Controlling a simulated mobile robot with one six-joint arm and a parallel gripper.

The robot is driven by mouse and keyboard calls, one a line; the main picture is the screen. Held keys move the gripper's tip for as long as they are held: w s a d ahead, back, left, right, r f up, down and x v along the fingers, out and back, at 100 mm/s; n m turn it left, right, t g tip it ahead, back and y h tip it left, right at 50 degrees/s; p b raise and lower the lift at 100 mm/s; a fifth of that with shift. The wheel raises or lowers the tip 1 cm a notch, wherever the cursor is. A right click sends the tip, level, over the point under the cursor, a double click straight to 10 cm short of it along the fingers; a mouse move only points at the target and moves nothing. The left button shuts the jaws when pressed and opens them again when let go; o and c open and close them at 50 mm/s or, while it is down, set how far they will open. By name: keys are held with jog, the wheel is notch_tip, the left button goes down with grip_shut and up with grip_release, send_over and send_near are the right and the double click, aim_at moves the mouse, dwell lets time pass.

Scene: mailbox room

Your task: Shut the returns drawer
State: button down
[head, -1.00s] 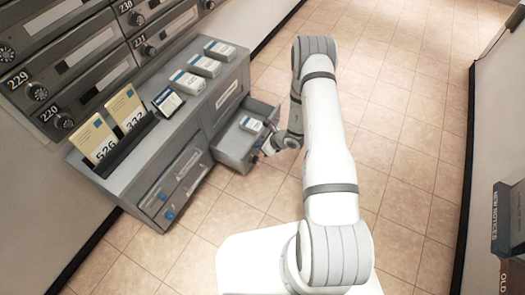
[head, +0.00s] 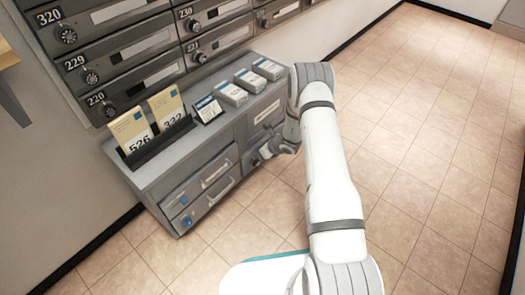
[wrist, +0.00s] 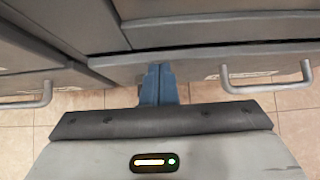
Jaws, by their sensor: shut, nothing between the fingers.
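The returns drawer (head: 251,156) is the lower right drawer of the grey cabinet (head: 154,174). Its front now sits close to the cabinet face in the head view, and its inside is out of sight. I cannot tell whether it is fully flush. My gripper (head: 262,155) is at the drawer front, with my arm covering part of it. In the wrist view, the blue fingers of my gripper (wrist: 158,85) are shut together and empty, at the drawer front (wrist: 205,66), to the left of a bar handle (wrist: 265,87). They look to be touching the front.
White boxes (head: 251,82) and upright numbered cards (head: 131,131) stand on the cabinet top. Grey mailboxes (head: 125,50) line the wall behind. Open tiled floor (head: 430,130) lies to the right.

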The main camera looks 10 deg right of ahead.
jog(key=shift+w+a+r, duration=0.2)
jog(key=shift+w+a, duration=0.15)
jog(key=shift+w, duration=0.05)
jog(key=s+d+r+p, duration=0.3)
jog(key=s+d+r, duration=0.3)
jog(key=s+d, duration=0.2)
jog(key=shift+s+r+p, duration=0.3)
jog(key=shift+s+r, duration=0.05)
jog(key=shift+s, duration=0.25)
